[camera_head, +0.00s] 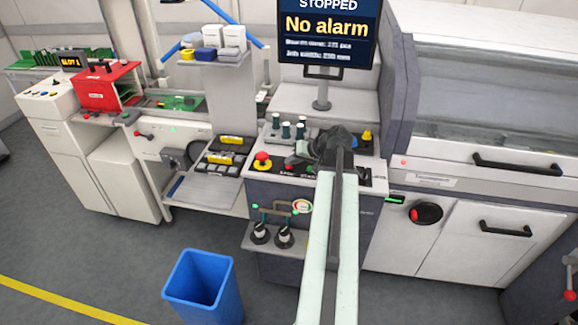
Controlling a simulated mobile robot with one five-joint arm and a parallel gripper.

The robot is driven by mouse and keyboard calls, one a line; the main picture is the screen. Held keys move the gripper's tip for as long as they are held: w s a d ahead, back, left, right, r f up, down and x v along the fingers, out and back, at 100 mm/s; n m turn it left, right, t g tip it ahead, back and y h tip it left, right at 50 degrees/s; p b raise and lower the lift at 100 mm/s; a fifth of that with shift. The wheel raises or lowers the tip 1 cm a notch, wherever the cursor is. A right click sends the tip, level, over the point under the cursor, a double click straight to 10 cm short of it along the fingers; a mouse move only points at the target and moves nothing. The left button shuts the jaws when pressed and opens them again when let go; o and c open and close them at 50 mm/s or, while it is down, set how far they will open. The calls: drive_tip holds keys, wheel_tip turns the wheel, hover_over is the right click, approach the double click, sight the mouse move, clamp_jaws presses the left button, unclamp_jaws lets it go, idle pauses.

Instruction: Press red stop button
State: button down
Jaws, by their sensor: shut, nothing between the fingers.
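A red mushroom button on a yellow base (262,160) sits at the left end of the machine's control panel (262,177). My arm reaches up from the bottom of the view to the panel. My gripper (294,161) is shut and empty, low over the panel and just right of the red mushroom button. A gap shows between them. The arm and gripper hide the middle of the panel, and the small labels there are too small to read surely.
A monitor (326,30) above reads "STOPPED" and "No alarm". Several green-and-white bottles (287,130) stand behind the gripper. A yellow item (366,136) stands to the right. A blue bin (203,287) is on the floor, front left. A red box (107,87) sits on the left trolley.

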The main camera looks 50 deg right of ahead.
sight(292, 167)
drive_tip(key=shift+r+p, duration=0.6)
drive_tip(key=shift+r, duration=0.15)
wheel_tip(292, 167, up, 5)
drive_tip(key=p, duration=0.5)
drive_tip(key=shift+r, duration=0.15)
